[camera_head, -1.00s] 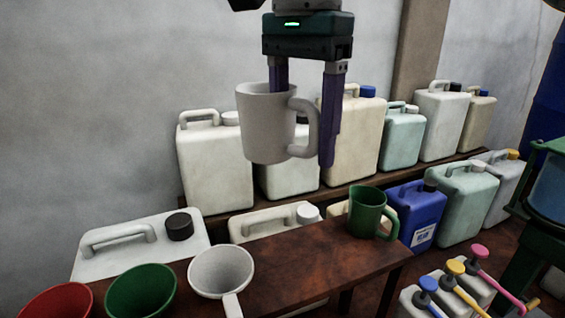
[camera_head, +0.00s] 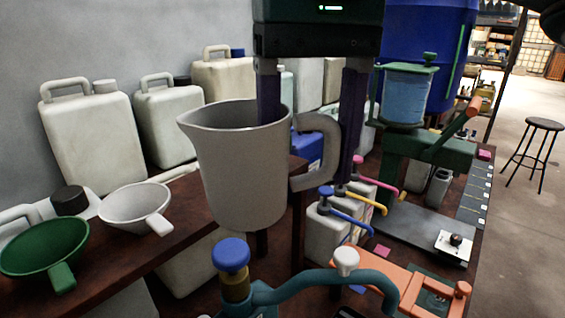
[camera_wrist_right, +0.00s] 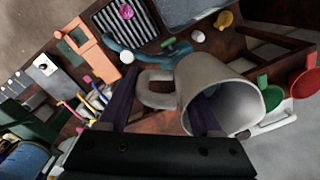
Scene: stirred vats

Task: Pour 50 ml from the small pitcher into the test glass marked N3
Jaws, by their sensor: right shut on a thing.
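A light grey pitcher (camera_head: 232,175) with a spout on its left and a handle on its right hangs upright in my right gripper (camera_head: 308,150). One finger goes down inside the pitcher's mouth and the other stands outside beyond the handle, so the wall and handle lie between them. In the right wrist view the pitcher (camera_wrist_right: 190,75) shows its open mouth, and the gripper's (camera_wrist_right: 160,115) two dark fingers straddle its handle side. The inside visible at the rim shows no clear liquid level. I cannot make out a test glass marked N3. My left gripper is not in view.
A dark bench with a green funnel (camera_head: 45,245) and white funnel (camera_head: 135,205) lies left. Pump bottles (camera_head: 325,235) stand behind the pitcher. A blue-knobbed valve with a teal pipe (camera_head: 330,285) is close below. A green press-like stand (camera_head: 425,150) and orange frame (camera_head: 395,285) are right.

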